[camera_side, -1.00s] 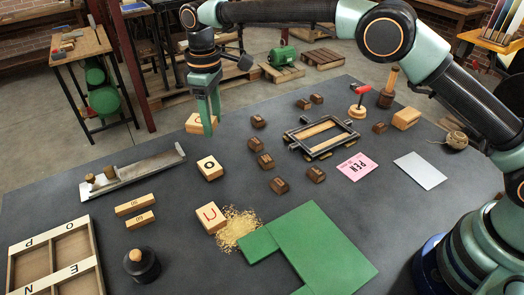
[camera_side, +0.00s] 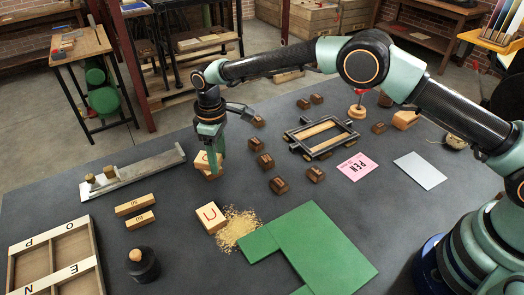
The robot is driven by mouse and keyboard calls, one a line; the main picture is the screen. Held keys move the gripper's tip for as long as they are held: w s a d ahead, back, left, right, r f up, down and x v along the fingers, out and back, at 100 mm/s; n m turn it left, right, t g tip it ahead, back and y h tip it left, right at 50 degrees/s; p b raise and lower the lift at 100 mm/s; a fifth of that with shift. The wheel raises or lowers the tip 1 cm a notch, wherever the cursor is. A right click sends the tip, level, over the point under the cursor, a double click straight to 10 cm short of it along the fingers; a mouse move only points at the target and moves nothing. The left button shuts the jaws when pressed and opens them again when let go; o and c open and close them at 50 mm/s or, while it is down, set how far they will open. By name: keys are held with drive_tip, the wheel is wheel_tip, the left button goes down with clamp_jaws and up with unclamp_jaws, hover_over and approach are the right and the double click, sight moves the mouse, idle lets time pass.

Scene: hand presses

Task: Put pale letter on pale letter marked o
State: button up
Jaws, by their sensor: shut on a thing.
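My gripper (camera_side: 214,165) is shut on a pale letter block (camera_side: 201,160), whose red mark is mostly hidden by the finger. I cannot tell whether the two blocks touch.
Another pale block with a red letter (camera_side: 211,217) stands by spilled sawdust (camera_side: 237,226). Several dark letter blocks (camera_side: 265,161) stand to the right. A metal composing tray (camera_side: 135,175) lies left, and a green mat (camera_side: 315,245) lies in front.

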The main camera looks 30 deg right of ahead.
drive_tip(key=o, duration=1.3)
drive_tip(key=shift+f, duration=0.1)
drive_tip(key=shift+o, duration=0.2)
